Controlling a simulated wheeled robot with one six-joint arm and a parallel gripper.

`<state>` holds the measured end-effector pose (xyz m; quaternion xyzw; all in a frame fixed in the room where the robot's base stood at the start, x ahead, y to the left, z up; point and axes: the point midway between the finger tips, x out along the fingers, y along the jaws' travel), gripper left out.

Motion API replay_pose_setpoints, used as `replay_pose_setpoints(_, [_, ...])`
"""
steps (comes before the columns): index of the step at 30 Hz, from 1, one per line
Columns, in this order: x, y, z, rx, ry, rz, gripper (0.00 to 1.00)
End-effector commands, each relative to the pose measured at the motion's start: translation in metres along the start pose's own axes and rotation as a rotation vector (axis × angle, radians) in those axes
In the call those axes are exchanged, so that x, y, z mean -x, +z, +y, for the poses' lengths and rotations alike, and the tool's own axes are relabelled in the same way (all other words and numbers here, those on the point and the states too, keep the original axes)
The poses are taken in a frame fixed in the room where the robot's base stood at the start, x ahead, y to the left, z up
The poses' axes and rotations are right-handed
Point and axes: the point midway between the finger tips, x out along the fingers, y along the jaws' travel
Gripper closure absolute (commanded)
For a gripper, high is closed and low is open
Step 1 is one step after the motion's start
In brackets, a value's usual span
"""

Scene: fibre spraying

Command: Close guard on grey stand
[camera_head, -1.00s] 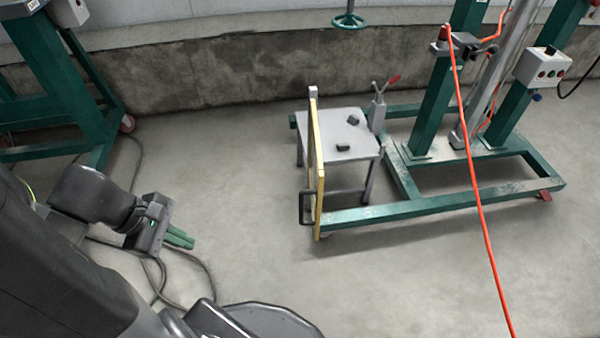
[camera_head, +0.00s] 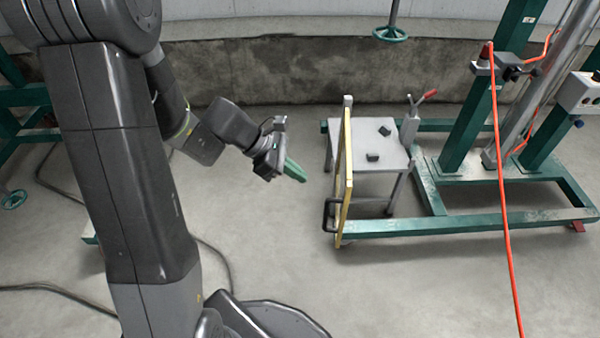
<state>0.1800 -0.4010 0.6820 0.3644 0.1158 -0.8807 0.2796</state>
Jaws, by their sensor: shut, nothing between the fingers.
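The guard (camera_head: 347,185) is a yellow-edged panel hinged at a post on the stand's left side, seen almost edge-on. It stands out toward the front, past the stand's front left corner. A dark handle (camera_head: 327,214) sits on its left face near the front end. My gripper (camera_head: 303,177) has green fingers, shut and empty, pointing right and down. It is left of the guard, apart from it.
A green steel frame (camera_head: 470,228) stands around and right of the stand. A red-handled clamp (camera_head: 412,118) is at the stand's back right corner. Cables (camera_head: 215,250) lie on the floor at left. Floor in front is clear.

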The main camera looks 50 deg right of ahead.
Motion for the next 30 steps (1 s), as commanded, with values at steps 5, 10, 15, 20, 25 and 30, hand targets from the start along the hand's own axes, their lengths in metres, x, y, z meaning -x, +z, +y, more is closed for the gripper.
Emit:
replay_pose_setpoints(5, [-0.044, -0.003, -0.002, -0.002, -0.006, 0.000, 1.00])
replay_pose_setpoints(10, [-0.077, 0.000, -0.002, -0.003, -0.004, 0.000, 1.00])
replay_pose_setpoints(15, [-0.089, 0.017, -0.001, -0.004, -0.001, 0.001, 1.00])
replay_pose_setpoints(20, [-0.096, 0.026, -0.001, -0.002, -0.001, 0.000, 1.00])
replay_pose_setpoints(25, [-0.097, 0.028, 0.000, -0.001, 0.000, 0.000, 1.00])
replay_pose_setpoints(30, [-0.097, 0.028, 0.000, -0.001, 0.000, 0.000, 1.00])
